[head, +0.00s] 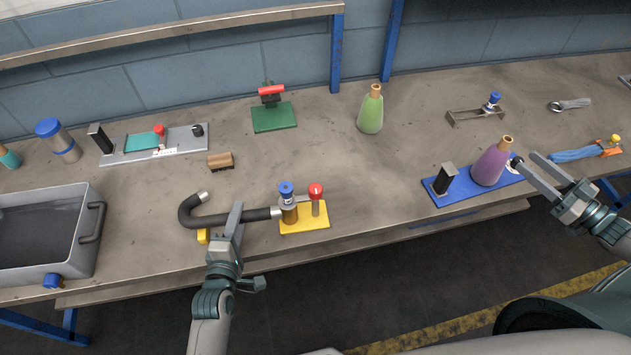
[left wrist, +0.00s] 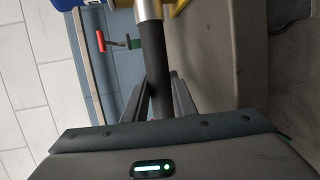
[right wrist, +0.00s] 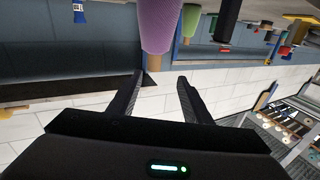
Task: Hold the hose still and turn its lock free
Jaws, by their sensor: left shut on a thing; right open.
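A black hose (head: 250,215) with metal ends lies along the bench front, its left end curved into a hook. Its right end meets a brass fitting with a blue cap (head: 286,190) on a yellow plate (head: 305,227). A red-topped post (head: 316,192) stands beside the fitting. My left gripper (head: 233,218) is shut on the hose left of the fitting; the left wrist view shows the hose (left wrist: 158,75) between its fingers. My right gripper (head: 533,170) is open at the far right, near the purple bottle (head: 491,163); the bottle's neck shows ahead of its fingers in the right wrist view (right wrist: 155,62).
A grey basin (head: 90,250) stands at the left. A blue plate (head: 445,196) with a black block lies under the purple bottle. A green bottle (head: 371,110) and a green plate (head: 274,117) stand behind. Bench between the yellow and blue plates is clear.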

